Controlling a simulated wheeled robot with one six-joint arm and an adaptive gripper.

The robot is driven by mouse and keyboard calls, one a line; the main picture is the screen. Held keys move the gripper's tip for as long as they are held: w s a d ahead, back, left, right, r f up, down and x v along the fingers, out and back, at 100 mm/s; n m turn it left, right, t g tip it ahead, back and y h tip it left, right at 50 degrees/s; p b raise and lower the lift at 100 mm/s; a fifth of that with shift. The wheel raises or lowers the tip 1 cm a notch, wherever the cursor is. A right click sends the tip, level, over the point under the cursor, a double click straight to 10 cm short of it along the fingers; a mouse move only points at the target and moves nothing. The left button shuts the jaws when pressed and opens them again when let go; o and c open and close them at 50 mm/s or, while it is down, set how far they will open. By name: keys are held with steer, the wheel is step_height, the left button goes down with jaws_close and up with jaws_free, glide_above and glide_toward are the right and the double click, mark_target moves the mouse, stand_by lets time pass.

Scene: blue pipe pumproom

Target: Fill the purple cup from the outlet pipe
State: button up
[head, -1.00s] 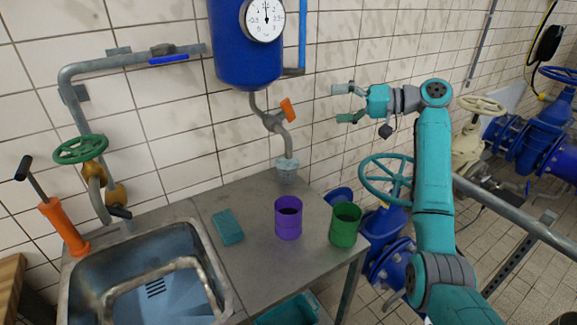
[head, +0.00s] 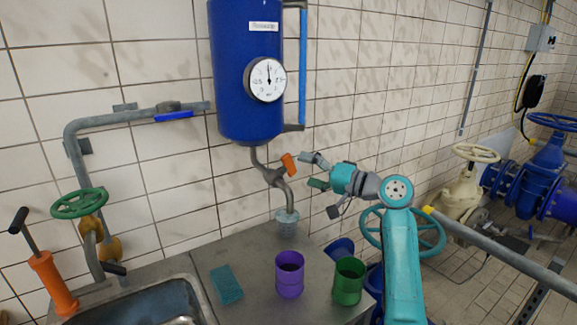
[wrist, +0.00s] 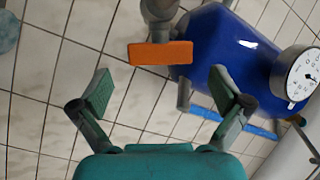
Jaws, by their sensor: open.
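The purple cup (head: 289,275) stands upright on the grey metal counter, its open top facing up. The outlet pipe (head: 290,193) comes down from the blue tank and has an orange valve handle (head: 289,164) on it. A small grey ribbed cup-like piece (head: 287,222) is at the pipe's lower end. My gripper (head: 310,171) is open and empty, just right of the orange handle in the head view. In the wrist view the orange handle (wrist: 160,53) lies ahead of and between my spread fingertips (wrist: 162,90), apart from them. Inside the purple cup is dark; its contents cannot be told.
A green cup (head: 349,280) stands right of the purple cup. A teal sponge (head: 226,284) lies to its left, beside the sink (head: 165,303). The blue tank (head: 243,80) with its gauge (head: 265,79) hangs above. A teal handwheel (head: 432,240) is behind my arm.

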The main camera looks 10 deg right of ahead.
mark_target(291, 165)
steer(key=x, duration=0.5)
steer(key=shift+w+a, duration=0.25)
steer(key=c, duration=1)
